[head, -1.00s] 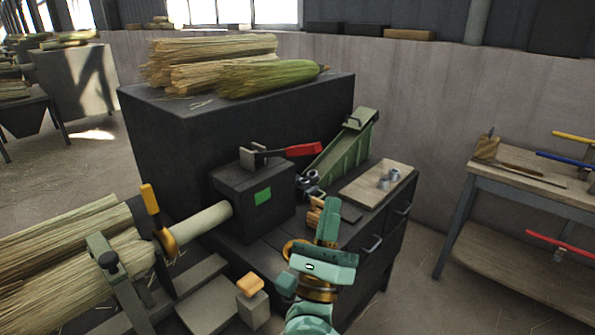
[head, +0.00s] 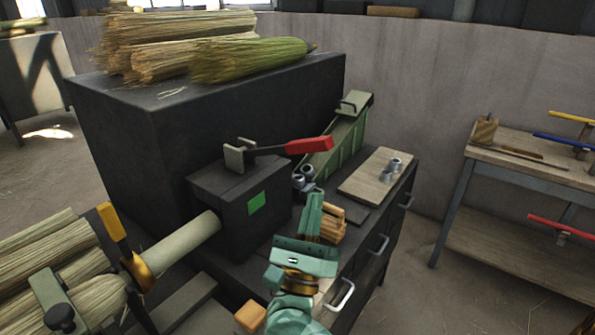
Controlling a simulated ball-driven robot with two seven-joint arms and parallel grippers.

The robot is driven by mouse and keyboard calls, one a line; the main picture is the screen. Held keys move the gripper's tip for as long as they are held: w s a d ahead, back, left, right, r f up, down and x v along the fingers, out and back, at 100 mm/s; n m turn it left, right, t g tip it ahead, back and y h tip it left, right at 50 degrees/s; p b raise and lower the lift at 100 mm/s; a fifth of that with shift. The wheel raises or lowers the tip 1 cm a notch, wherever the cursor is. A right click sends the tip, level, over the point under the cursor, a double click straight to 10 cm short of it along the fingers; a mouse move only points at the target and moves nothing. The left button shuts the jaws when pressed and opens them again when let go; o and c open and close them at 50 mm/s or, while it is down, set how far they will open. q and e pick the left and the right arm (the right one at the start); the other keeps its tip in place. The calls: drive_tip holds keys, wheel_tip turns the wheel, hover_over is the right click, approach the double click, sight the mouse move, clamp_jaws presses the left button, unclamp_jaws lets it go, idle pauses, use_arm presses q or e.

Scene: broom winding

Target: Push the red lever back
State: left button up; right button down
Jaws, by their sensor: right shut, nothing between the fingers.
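The red lever (head: 309,145) has a red grip on a dark arm. It lies nearly level on top of the dark box (head: 238,200) with a green square on its front, and its grip points right. My right gripper (head: 311,207) is teal, shut and empty. In the picture it is below the red grip and right of the box, apart from the lever. My left gripper is out of view.
A green sloped chute (head: 345,138) stands behind the lever's grip. Metal fittings (head: 304,178) and wooden pieces (head: 332,215) lie near my right gripper. A wooden board (head: 370,178) is to the right. Straw bundles (head: 180,45) lie on the dark cabinet behind.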

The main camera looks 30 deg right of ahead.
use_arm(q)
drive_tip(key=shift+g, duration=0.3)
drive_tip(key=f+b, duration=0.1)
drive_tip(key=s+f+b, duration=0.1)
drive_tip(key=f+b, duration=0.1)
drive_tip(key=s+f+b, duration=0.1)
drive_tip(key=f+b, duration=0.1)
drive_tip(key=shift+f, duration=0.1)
use_arm(e)
wheel_tip(320, 180, down, 8)
drive_tip(key=w+n+y, duration=0.1)
drive_tip(key=shift+w, duration=0.3)
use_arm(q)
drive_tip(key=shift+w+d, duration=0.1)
use_arm(e)
drive_tip(key=a+r+x, duration=0.2)
drive_tip(key=x, duration=1)
drive_tip(key=shift+r, duration=0.35)
use_arm(q)
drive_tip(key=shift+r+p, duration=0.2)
drive_tip(key=shift+p, duration=0.1)
use_arm(e)
drive_tip(key=shift+w+d+r, duration=0.1)
